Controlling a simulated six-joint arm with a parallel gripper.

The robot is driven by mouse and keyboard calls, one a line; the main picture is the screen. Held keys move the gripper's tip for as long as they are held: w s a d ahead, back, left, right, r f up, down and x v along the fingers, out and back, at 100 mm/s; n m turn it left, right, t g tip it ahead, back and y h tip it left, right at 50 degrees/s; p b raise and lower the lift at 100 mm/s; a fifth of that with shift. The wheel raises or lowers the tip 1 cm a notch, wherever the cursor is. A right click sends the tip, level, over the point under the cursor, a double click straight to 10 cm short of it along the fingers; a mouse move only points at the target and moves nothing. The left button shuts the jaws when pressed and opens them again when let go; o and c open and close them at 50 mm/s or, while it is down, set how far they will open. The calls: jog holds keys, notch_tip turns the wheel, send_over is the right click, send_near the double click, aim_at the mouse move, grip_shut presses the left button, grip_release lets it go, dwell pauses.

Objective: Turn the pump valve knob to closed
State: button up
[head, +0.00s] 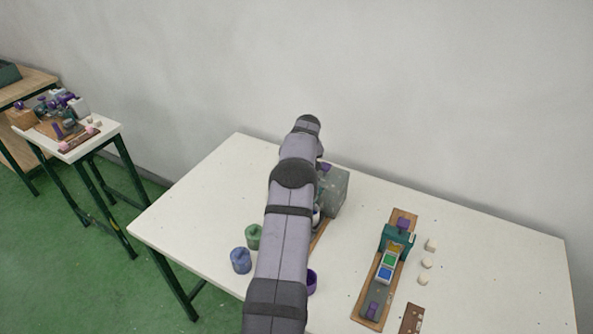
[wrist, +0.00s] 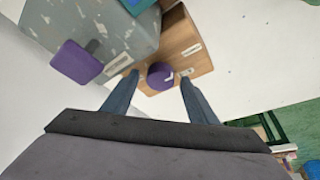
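In the wrist view a round purple knob (wrist: 160,76) sits on a wooden panel (wrist: 180,30) with small white labels around it; I take it for the pump valve knob. A small pale mark shows on the knob, but its setting is too small to read. My gripper (wrist: 159,76) is open, with one fingertip on each side of the knob and a visible gap on both sides. In the head view my arm hides the knob and gripper. The speckled grey box (head: 334,191) beside the panel shows partly behind my arm.
A purple block-shaped part (wrist: 76,64) projects from the grey box near my left finger. On the table (head: 200,205) stand a blue pot (head: 240,260), a green pot (head: 254,237), a wooden board (head: 368,306) with coloured squares, and small white pieces (head: 426,264). The table's left side is clear.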

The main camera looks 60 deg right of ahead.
jog(key=shift+r, duration=0.1)
jog(key=b+v, duration=0.3)
jog(key=v, duration=0.4)
dwell(0.4)
jog(key=shift+r, duration=0.1)
jog(key=w+a+n+y, duration=0.2)
jog(key=w+a, duration=0.9)
jog(key=a, duration=0.6)
jog(key=w+a+n+g, duration=0.1)
jog(key=w+a+n, duration=0.1)
jog(key=a, duration=1.5)
jog(key=s+a+n+g+y, duration=0.1)
jog(key=s+a, duration=0.2)
jog(key=a, duration=0.5)
jog(key=s+a+n, duration=0.1)
jog(key=s+a, duration=0.1)
jog(key=a, duration=0.5)
jog(key=s+a+f+n+g, duration=0.1)
jog(key=s+a+f+n, duration=0.2)
jog(key=s+a, duration=0.8)
notch_tip(320, 180, down, 18)
jog(key=b, duration=1.7)
jog(key=shift+s+d, duration=0.45)
